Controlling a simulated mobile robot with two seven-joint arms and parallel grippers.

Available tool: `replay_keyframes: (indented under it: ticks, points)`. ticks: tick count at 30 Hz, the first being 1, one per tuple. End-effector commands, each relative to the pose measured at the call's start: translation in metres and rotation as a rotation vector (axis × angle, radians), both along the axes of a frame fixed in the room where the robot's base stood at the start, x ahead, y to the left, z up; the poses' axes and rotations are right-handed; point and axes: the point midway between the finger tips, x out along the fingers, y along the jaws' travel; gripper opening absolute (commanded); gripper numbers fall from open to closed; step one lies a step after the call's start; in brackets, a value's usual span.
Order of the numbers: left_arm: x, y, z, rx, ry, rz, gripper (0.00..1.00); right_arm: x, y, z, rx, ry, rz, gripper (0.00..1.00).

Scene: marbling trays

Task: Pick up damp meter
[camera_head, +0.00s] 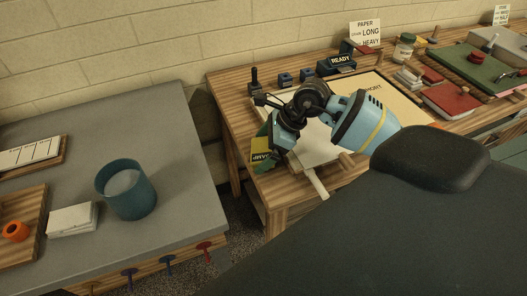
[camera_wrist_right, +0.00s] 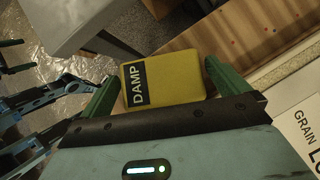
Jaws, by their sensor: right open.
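The damp meter is a yellow block with a black label reading DAMP. In the wrist view the damp meter (camera_wrist_right: 182,78) lies between the two green fingers of my right gripper (camera_wrist_right: 160,74), which are open with a gap beside it. In the head view the damp meter (camera_head: 260,146) shows at the left front edge of the wooden table, partly hidden by my right gripper (camera_head: 268,146). I cannot tell how far the fingers reach down around it.
The wooden table (camera_head: 235,112) also carries a READY block (camera_head: 338,64), small dark blue blocks, paper sheets and a red book (camera_head: 450,100). A grey table (camera_head: 115,103) stands left across a gap, with a teal cup (camera_head: 128,195), a white block (camera_head: 72,219) and an orange ring (camera_head: 15,231).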

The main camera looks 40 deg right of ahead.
Motion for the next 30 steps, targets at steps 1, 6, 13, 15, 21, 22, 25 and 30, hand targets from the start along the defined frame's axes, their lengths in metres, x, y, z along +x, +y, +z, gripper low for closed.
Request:
replay_keyframes:
  ticks: [1,6,13,15,21,22,25,30]
  points:
    - [0.0001,0.0002,0.0002,0.001,0.000,-0.001,1.00,0.0008,0.0013,-0.0019,0.001,-0.001,0.000,1.00]
    - [-0.0011,0.0004,-0.0013,0.001,0.003,-0.001,1.00,0.0011,0.0014,-0.0034,0.000,-0.001,-0.001,1.00]
    - [-0.0027,0.0007,-0.0031,0.002,0.008,-0.001,1.00,0.0011,0.0013,-0.0031,0.000,-0.001,-0.001,0.79]
    - [-0.0028,0.0007,-0.0031,0.002,0.008,-0.001,1.00,0.0011,0.0013,-0.0030,0.000,-0.001,-0.001,0.70]
    - [-0.0033,0.0008,-0.0031,0.002,0.009,-0.001,1.00,0.0013,0.0012,-0.0026,0.000,-0.001,-0.001,0.62]
    - [-0.0035,0.0008,-0.0031,0.002,0.010,-0.001,1.00,0.0013,0.0012,-0.0026,0.000,-0.001,-0.001,0.62]
    - [-0.0039,0.0008,-0.0032,0.002,0.010,-0.001,1.00,0.0014,0.0012,-0.0017,0.000,-0.002,0.000,0.62]
    - [-0.0046,0.0008,-0.0041,0.002,0.012,-0.001,1.00,0.0018,0.0010,0.0057,0.000,-0.004,0.000,0.62]
